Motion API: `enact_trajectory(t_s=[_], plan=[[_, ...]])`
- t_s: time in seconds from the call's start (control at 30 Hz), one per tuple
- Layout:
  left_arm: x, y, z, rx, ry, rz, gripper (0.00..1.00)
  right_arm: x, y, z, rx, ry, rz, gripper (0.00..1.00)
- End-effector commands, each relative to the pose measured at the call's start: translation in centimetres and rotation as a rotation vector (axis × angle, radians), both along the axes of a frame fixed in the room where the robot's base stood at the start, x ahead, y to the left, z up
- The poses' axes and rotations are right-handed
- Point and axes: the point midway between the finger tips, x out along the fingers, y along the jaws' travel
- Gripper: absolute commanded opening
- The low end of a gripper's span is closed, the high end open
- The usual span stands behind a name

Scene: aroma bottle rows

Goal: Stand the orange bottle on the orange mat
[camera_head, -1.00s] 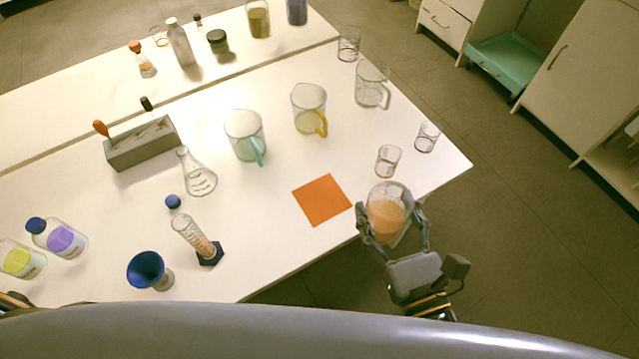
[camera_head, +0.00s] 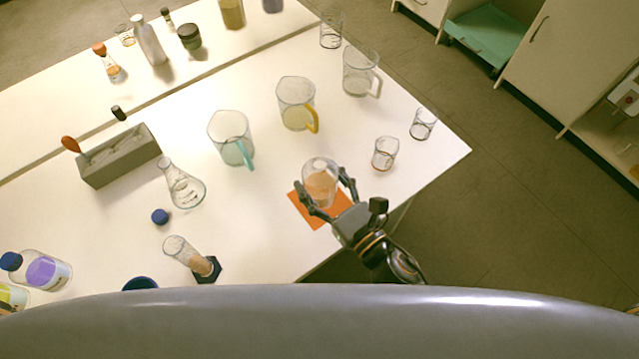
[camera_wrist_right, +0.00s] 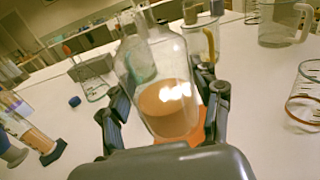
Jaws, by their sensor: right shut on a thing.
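The orange bottle (camera_head: 320,183) is clear with orange liquid in its lower part. My right gripper (camera_head: 325,196) is shut on it, one finger on each side. In the head view the bottle is over the orange mat (camera_head: 304,208), a flat square partly hidden by the bottle and gripper. In the right wrist view the bottle (camera_wrist_right: 165,105) stands between the fingers, a little tilted in the picture, with a strip of the mat (camera_wrist_right: 200,128) behind it. I cannot tell whether its base touches the mat. My left gripper is not in view.
A small beaker (camera_head: 385,153) stands right of the mat and a yellow-handled jug (camera_head: 296,103) behind it. A teal-handled jug (camera_head: 230,138), a flask (camera_head: 184,188) and a cylinder (camera_head: 190,256) stand to the left.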

Motion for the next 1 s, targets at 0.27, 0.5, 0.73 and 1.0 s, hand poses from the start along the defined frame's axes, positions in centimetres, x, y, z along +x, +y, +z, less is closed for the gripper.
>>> enact_trajectory(t_s=[0.27, 0.5, 0.73, 1.0], plan=[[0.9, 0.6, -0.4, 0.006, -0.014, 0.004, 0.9, 1.9, 0.2, -2.2, 0.003, -0.003, 0.0, 0.16], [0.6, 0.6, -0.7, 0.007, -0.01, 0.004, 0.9, 1.8, 0.2, -5.0, 0.005, -0.001, 0.0, 0.16], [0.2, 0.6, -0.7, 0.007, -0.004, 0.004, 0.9, 1.8, 0.2, -5.0, 0.003, -0.003, 0.001, 0.16], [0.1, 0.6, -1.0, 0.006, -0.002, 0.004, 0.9, 1.8, 0.2, -5.4, 0.001, 0.0, 0.001, 0.86]])
